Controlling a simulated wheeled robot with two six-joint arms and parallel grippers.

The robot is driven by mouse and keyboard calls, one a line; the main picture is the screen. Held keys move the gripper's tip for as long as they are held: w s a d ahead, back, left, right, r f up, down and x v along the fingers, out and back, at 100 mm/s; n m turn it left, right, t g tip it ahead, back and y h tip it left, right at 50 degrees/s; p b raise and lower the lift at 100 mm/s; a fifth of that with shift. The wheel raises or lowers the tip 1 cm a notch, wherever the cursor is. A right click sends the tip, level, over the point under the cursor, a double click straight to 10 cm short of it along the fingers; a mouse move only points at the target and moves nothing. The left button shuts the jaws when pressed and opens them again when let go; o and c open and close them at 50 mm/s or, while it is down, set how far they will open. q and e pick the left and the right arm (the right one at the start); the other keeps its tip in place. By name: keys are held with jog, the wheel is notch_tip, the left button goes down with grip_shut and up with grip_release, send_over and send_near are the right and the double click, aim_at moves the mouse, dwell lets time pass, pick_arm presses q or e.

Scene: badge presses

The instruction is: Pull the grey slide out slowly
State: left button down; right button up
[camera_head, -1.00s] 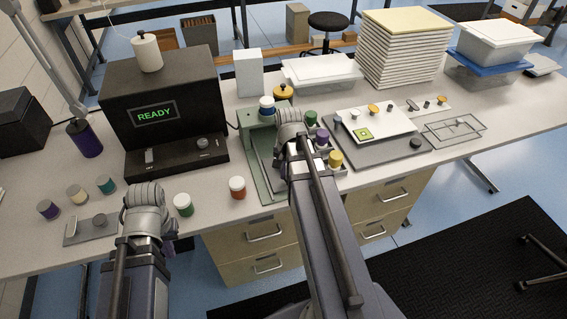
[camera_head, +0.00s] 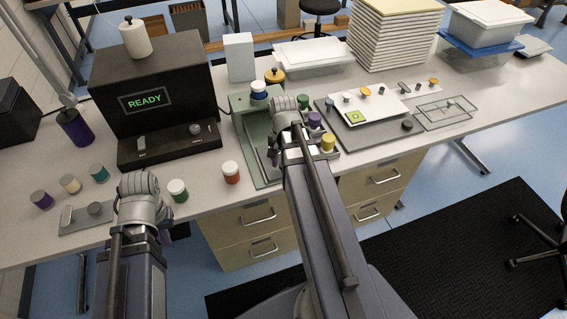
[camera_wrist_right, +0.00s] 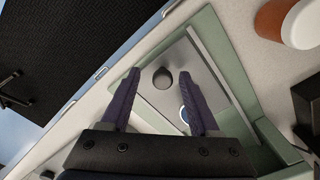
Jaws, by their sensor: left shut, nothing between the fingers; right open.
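The green press (camera_head: 240,105) stands on the bench with a white, blue-banded jar (camera_head: 258,89) on top. Its grey slide (camera_wrist_right: 182,56) shows in the right wrist view as a flat plate with a dark round knob (camera_wrist_right: 162,77). My right gripper (camera_wrist_right: 160,80) is open, with its two purple fingers on either side of the knob; contact cannot be told. In the head view, my right wrist (camera_head: 288,115) hides the knob and most of the slide. My left gripper (camera_head: 163,228) is shut and empty at the bench's front edge, near a green jar (camera_head: 177,190).
A black machine reading READY (camera_head: 155,120) stands left of the press. An orange jar (camera_head: 231,173) is in front, between them. Purple and yellow (camera_head: 328,143) jars stand right of my right wrist. A dark tray (camera_head: 385,138) with a white plate lies beyond.

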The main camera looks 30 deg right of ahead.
jog(key=shift+r, duration=0.2)
jog(key=shift+r+p, duration=3.75)
jog(key=shift+p, duration=0.15)
jog(key=s+a+n, duration=0.2)
jog(key=a+n, duration=0.5)
jog(key=a, duration=0.6)
jog(key=s+a+n+h, duration=0.1)
jog(key=s+a+n, duration=0.1)
jog(key=a+n, duration=0.6)
jog(key=a, duration=0.6)
jog(key=shift+s+a, duration=0.25)
jog(key=shift+a, duration=0.05)
